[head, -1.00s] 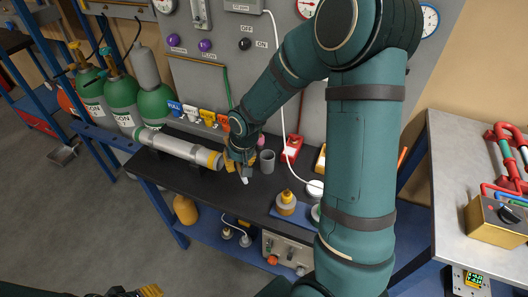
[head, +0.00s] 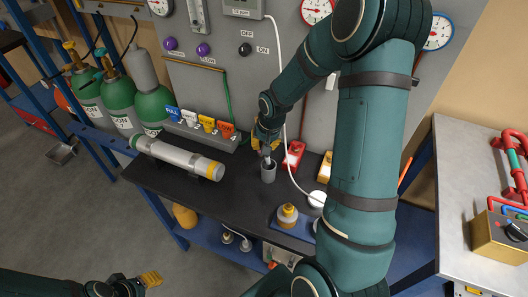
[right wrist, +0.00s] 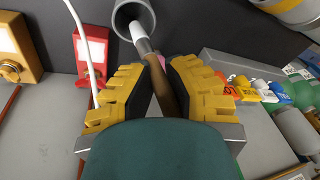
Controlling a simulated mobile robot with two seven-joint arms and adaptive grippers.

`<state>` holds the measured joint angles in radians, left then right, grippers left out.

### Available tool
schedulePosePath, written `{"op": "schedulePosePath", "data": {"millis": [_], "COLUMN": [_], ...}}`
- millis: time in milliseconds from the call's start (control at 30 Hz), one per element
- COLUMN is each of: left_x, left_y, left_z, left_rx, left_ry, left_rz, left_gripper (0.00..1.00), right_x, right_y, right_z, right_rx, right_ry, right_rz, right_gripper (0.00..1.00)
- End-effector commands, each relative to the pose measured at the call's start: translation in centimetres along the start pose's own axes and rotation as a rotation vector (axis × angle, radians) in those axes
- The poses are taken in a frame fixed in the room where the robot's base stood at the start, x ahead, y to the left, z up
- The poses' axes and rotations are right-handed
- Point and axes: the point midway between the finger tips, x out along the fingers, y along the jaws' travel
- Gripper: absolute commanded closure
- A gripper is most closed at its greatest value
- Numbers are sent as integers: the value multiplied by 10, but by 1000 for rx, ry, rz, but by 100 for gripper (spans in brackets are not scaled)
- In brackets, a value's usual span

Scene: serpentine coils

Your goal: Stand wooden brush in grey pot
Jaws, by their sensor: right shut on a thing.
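The grey pot (head: 268,173) stands upright on the dark bench. It also shows at the top of the right wrist view (right wrist: 148,12), with its mouth facing the camera. My right gripper (head: 265,146) is above the pot, shut on the wooden brush (right wrist: 160,78) by its brown handle. The brush's metal collar and pale tip point into the pot's mouth; how deep the tip reaches I cannot tell. My left gripper (head: 137,283) is low at the left, far from the pot, and its opening is unclear.
A red box (head: 294,155) stands close right of the pot, with a white cable beside it. A large grey cylinder (head: 178,157) lies to the left. Coloured tags (head: 207,124) line the back.

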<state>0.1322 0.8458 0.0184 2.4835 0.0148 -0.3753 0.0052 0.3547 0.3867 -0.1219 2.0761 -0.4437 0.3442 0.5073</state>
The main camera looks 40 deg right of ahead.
Motion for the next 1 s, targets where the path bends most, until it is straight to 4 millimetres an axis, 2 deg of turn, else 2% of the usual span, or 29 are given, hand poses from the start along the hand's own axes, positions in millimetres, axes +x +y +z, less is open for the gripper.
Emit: {"op": "schedulePosePath", "data": {"millis": [233,500,933,967,1000], "left_x": [4,4,15,15,14], "left_y": [-1,-1,-5,-5,-5], "left_z": [1,0,3,3,3], "left_rx": [0,0,2,2,2], "left_ry": [0,0,-4,-4,-4], "left_rz": [-1,-1,-2,-2,-2], "left_gripper": [53,53,53,53,53], "right_x": [31,32,43,43,42], "right_y": [4,4,6,6,6], "right_z": [7,7,9,9,9], "right_rx": [-1,0,-1,-1,-1], "right_ry": [-3,0,-1,-1,-1], "right_rz": [0,0,0,0,0], "right_gripper": [100,100,100,77,63]}}
